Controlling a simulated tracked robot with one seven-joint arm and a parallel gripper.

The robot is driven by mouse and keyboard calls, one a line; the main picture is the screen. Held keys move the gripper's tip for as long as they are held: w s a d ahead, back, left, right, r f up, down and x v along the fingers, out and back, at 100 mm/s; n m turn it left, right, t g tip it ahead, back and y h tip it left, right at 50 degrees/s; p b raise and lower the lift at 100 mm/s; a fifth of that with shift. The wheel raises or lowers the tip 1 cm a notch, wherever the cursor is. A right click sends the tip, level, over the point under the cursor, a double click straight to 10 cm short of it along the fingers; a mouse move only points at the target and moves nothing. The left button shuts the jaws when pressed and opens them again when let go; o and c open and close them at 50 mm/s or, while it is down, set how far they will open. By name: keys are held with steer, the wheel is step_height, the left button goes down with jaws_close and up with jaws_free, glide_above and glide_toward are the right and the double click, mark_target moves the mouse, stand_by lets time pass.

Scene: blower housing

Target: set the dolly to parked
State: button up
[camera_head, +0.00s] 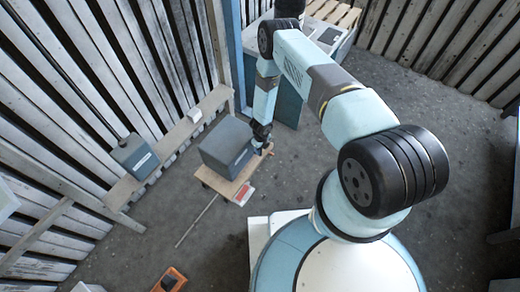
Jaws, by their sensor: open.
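The dolly is a low, light wooden platform (223,185) on the dark floor, left of the middle of the picture. A grey box (226,147) sits on it and covers most of its top. A red-and-white tag or plate (243,194) shows at its front right corner. A thin rod (197,220) lies on the floor in front of it. My gripper (262,147) points down at the right side of the grey box, close above the platform's right corner. It is open; its fingers are small and partly hidden, and I cannot tell whether they touch anything.
Slatted walls (85,60) close the left and back. A wooden ledge (165,150) with a labelled grey box (135,157) runs along the left wall. A blue post (235,50) stands behind the dolly. An orange object (170,281) lies at the front. Floor at the right is clear.

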steer(key=shift+f, duration=0.25)
steer(key=shift+c, duration=0.4)
steer(key=c, duration=0.6)
steer(key=shift+d, duration=0.1)
jaws_close()
steer(key=shift+w, duration=0.15)
